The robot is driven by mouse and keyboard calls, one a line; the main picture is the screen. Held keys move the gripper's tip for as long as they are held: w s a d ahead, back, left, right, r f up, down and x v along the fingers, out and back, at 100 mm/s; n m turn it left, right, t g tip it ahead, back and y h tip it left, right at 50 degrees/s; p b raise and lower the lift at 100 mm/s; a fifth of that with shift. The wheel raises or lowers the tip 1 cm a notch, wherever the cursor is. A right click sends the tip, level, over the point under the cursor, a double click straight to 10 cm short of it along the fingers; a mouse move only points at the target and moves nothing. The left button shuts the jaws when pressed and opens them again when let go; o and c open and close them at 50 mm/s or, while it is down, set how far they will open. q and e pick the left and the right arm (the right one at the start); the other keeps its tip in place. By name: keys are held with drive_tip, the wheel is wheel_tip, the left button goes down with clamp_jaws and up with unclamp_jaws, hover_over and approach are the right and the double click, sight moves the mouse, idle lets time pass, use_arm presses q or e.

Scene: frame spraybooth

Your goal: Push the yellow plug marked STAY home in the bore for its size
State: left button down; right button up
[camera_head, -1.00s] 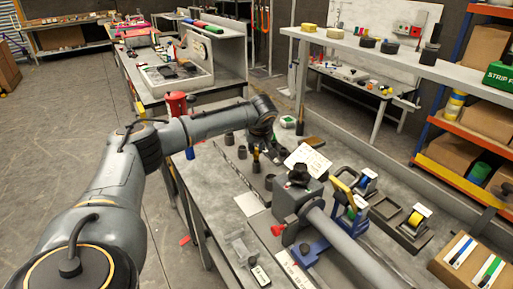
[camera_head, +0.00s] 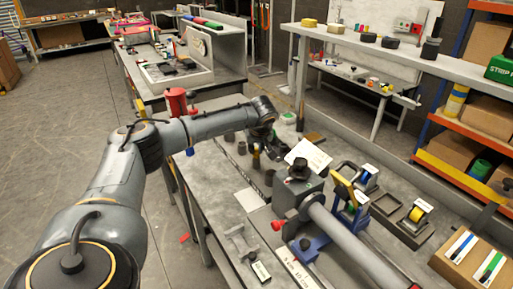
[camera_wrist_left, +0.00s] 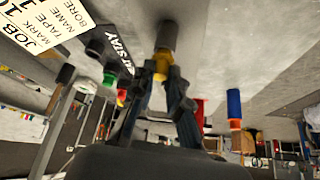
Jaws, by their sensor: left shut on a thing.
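My left gripper (camera_wrist_left: 160,85) is shut on the yellow plug (camera_wrist_left: 161,64) in the left wrist view. A dark grey cylinder (camera_wrist_left: 167,36) lies directly beyond the plug, in line with it; I cannot tell how far the plug is inside it. A black strip with the word STAY (camera_wrist_left: 117,42) lies beside them. In the head view my left gripper (camera_head: 272,148) is low over the bench, among short dark cylinders (camera_head: 228,136); the arm and fingers hide most of the plug. My right gripper is not in view.
A job card (camera_wrist_left: 40,25) lies by the STAY strip. In the head view, a grey clamp block (camera_head: 296,194) holding a long grey tube (camera_head: 350,240) stands right of the gripper. A red can (camera_head: 176,102) stands behind the arm.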

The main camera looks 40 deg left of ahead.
use_arm(q)
drive_tip(key=shift+f, duration=0.35)
drive_tip(key=shift+f, duration=0.1)
drive_tip(key=c, duration=1.2)
unclamp_jaws()
drive_tip(key=v, duration=1.2)
